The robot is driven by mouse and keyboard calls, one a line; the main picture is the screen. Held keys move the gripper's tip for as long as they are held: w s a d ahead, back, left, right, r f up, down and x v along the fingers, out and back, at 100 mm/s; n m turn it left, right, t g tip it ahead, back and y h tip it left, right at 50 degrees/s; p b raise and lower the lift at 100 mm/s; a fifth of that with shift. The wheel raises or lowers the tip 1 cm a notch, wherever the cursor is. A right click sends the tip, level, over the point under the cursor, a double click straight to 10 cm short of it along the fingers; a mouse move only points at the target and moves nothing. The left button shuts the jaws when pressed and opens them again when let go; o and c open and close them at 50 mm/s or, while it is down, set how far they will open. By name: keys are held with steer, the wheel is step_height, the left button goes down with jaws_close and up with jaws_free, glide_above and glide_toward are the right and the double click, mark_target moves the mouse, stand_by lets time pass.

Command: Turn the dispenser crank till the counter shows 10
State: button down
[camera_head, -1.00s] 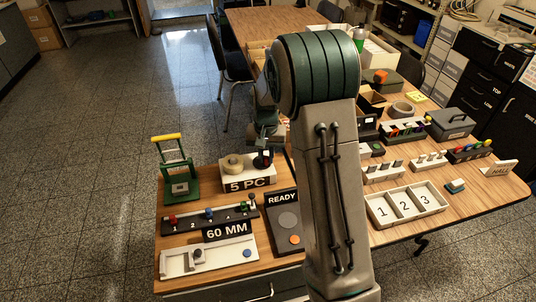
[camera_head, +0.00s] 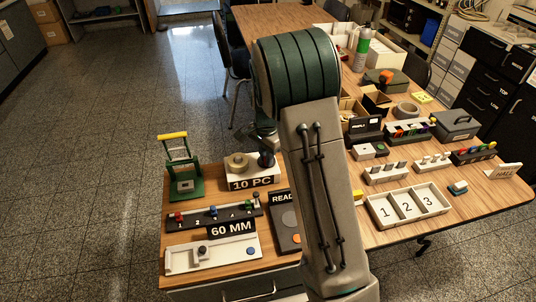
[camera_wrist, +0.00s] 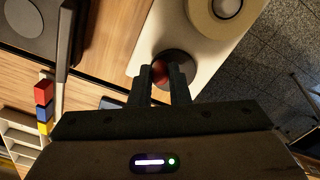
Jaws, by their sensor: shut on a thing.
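The dispenser (camera_head: 232,176) is a pale box near the back of the small wooden table, with a beige roll (camera_head: 236,163) on top. Its counter sign (camera_head: 253,184) reads 10 PC. A dark round crank part (camera_head: 266,159) sits at its right side. In the wrist view, the box's pale top (camera_wrist: 160,35) and the roll (camera_wrist: 213,14) show up close. My gripper (camera_wrist: 162,70) is shut on a reddish crank knob (camera_wrist: 160,76) over a dark round base (camera_wrist: 180,60). The fingers hide part of the knob. In the head view my arm hides most of the gripper.
Left of the dispenser stands a green press (camera_head: 184,180) with a yellow handle. In front lie a black strip with coloured knobs (camera_head: 195,217), a 60 MM sign (camera_head: 232,229) and a white slide gauge (camera_head: 190,260). A partly hidden READY panel (camera_head: 284,235) lies right.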

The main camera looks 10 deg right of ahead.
steer(key=shift+a, duration=0.1)
stand_by(0.4)
steer(key=c, duration=1.4)
jaws_free()
steer(key=shift+o, duration=0.2)
step_height(320, 180, up, 14)
steer(key=shift+f, duration=0.1)
